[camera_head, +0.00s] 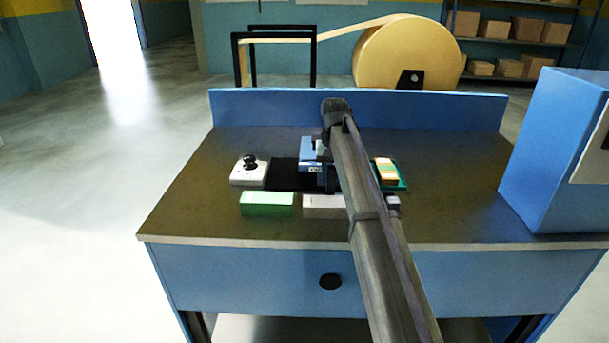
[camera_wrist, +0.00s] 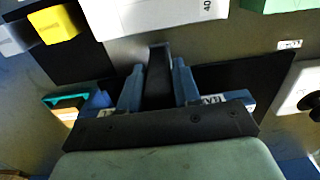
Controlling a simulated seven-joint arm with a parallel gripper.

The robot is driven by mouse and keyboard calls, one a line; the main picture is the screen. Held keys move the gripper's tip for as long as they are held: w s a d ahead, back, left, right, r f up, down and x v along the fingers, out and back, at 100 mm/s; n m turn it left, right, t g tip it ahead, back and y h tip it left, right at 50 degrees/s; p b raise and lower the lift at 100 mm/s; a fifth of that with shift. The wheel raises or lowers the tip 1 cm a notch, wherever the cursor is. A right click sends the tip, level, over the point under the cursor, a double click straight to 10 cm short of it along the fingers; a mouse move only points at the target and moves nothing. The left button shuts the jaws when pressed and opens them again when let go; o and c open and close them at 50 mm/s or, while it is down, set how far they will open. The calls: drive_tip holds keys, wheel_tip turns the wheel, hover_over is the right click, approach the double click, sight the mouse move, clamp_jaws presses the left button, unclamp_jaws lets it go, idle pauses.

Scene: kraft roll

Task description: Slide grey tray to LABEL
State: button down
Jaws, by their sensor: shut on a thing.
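The pale grey block (camera_head: 323,206), which I take to be the grey tray, lies at the front middle of the bench, partly behind my arm. It shows at the top of the wrist view (camera_wrist: 160,18) with a printed number. My gripper (camera_wrist: 157,78) is low over the black mat (camera_head: 285,175), just behind that block. Whether this piece joins the grey block is unclear. Small white labels (camera_wrist: 212,100) flank it, their text hard to read.
A green block (camera_head: 267,204) lies left of the grey one. A white box with a black knob (camera_head: 249,170) stands at the mat's left. A green tray with an orange-and-white item (camera_head: 388,173) is at the right. A blue labelled block (camera_head: 312,155) stands behind; a blue cabinet (camera_head: 555,150) bounds the right.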

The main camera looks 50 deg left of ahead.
drive_tip(key=w+d, duration=0.4)
drive_tip(key=shift+w+d, duration=0.4)
drive_tip(key=c, duration=0.9)
unclamp_jaws()
drive_tip(key=shift+w+d, duration=0.1)
drive_tip(key=shift+r, duration=0.1)
wheel_tip(320, 180, up, 14)
drive_tip(key=shift+f, duration=0.15)
